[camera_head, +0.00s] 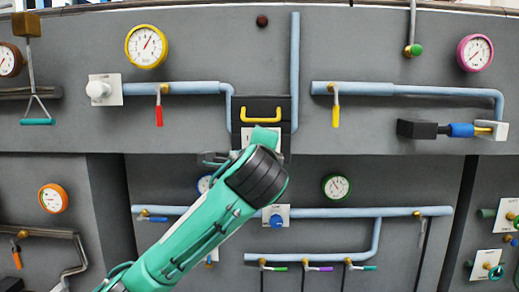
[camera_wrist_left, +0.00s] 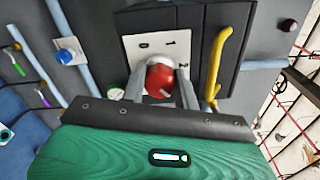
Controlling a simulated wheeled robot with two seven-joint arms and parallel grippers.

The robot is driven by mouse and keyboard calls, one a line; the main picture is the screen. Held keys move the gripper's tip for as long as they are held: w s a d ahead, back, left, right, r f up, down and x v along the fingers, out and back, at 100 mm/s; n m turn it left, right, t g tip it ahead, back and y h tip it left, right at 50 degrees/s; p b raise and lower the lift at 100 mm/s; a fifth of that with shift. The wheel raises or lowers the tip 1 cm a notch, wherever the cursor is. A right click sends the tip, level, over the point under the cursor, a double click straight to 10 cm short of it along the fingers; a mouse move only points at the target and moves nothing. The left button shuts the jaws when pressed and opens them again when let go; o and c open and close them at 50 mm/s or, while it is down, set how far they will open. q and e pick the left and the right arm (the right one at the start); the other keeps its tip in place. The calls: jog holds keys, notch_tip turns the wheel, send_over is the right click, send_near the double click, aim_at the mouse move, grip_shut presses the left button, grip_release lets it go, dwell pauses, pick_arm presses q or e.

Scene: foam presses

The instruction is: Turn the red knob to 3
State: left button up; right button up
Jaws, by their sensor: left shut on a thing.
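The red knob (camera_wrist_left: 159,76) sits on a white plate (camera_wrist_left: 137,48) in the left wrist view. The digits 0, 1 and 2 show on the plate; a 3 is not visible. A small light mark shows low on the knob, but its pointing is hard to read. My left gripper (camera_wrist_left: 161,90) is shut on the knob, one finger on each side. In the head view my left arm covers the knob, and only part of the white plate (camera_head: 247,138) shows. My right gripper is in neither view.
A yellow handle (camera_head: 261,114) on a dark box is just above the plate; it also shows close beside the fingers in the wrist view (camera_wrist_left: 217,62). Blue pipes (camera_head: 295,70) run around it. A red lever (camera_head: 159,115) and a blue knob (camera_head: 277,221) are nearby.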

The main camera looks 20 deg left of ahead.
pick_arm(q)
jog(key=shift+m, duration=0.9)
jog(key=shift+f, duration=0.1)
jog(key=o, duration=1)
jog(key=shift+d, duration=0.1)
jog(key=shift+c, duration=0.2)
jog(key=b+v, duration=0.1)
jog(key=v, duration=1.2)
jog(key=shift+s, duration=0.4)
